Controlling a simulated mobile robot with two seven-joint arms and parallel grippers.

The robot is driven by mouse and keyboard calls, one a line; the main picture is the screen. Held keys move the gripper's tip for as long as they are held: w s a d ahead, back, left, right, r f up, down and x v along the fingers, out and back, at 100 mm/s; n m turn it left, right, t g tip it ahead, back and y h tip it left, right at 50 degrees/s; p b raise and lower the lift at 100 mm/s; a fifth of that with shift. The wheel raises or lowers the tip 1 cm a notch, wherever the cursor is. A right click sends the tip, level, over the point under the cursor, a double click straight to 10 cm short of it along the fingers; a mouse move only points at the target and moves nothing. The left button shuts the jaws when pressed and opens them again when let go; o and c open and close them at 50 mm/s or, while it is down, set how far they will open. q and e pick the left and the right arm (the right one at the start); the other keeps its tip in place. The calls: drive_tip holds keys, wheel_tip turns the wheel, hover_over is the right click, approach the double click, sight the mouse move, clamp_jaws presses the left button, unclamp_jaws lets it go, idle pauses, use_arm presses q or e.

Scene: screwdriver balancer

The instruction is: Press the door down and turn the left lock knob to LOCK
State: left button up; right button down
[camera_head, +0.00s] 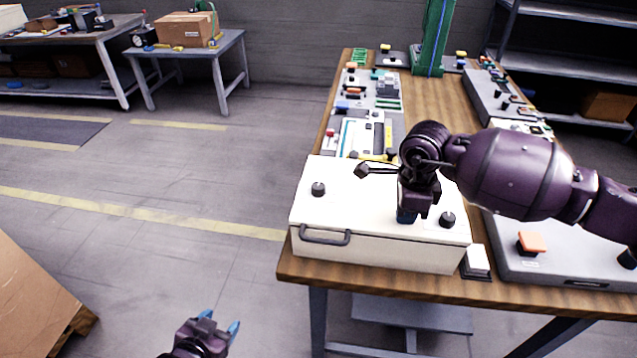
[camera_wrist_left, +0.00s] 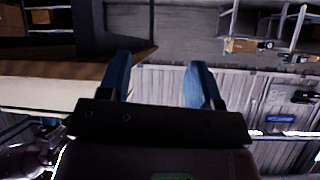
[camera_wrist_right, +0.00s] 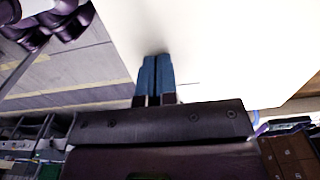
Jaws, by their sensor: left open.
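A white box (camera_head: 380,200) stands at the near end of the wooden table with its door lying flat on top. The door fills much of the right wrist view (camera_wrist_right: 230,50). The left lock knob (camera_head: 318,188) is black and sits on the door's left part; its marking is unreadable. A second black knob (camera_head: 447,219) is at the right. My right gripper (camera_head: 405,216) points down at the door, left of that second knob. Its blue fingers (camera_wrist_right: 155,80) are together with nothing between them; contact is unclear. My left gripper (camera_head: 221,326) is open and empty, low in front of the table's left side.
A dark handle (camera_head: 325,237) is on the box's front.

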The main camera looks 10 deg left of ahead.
use_arm(q)
drive_tip(key=w+d+r+m+g+h, duration=0.1)
drive_tip(key=w+d+r+m, duration=0.15)
drive_tip(key=w+r, duration=0.55)
drive_tip(key=w+d+r+m+g+h, duration=0.1)
drive_tip(key=w+r+m, duration=0.25)
drive_tip(key=w, duration=0.75)
drive_tip(key=w+d+r+m+g, duration=0.1)
drive_tip(key=w+d+r+m, duration=0.1)
drive_tip(key=w+r, duration=0.6)
wheel_tip(320, 180, up, 5)
drive_tip(key=n+g, duration=0.3)
drive_tip(key=g, duration=0.2)
hover_over(318, 186)
drive_tip(key=w+a, duration=0.3)
drive_tip(key=w, duration=0.1)
drive_tip(key=shift+s+r, duration=0.2)
drive_tip(key=s+d+r+n+g+y, duration=0.3)
drive_tip(key=s+d+r+n, duration=0.15)
drive_tip(key=r, duration=0.25)
drive_tip(key=shift+n, duration=0.35)
drive_tip(key=f, duration=0.4)
drive_tip(key=a+f, duration=0.1)
drive_tip(key=f, duration=0.7)
drive_tip(key=shift+w+a, duration=0.2)
drive_tip(key=shift+w, duration=0.2)
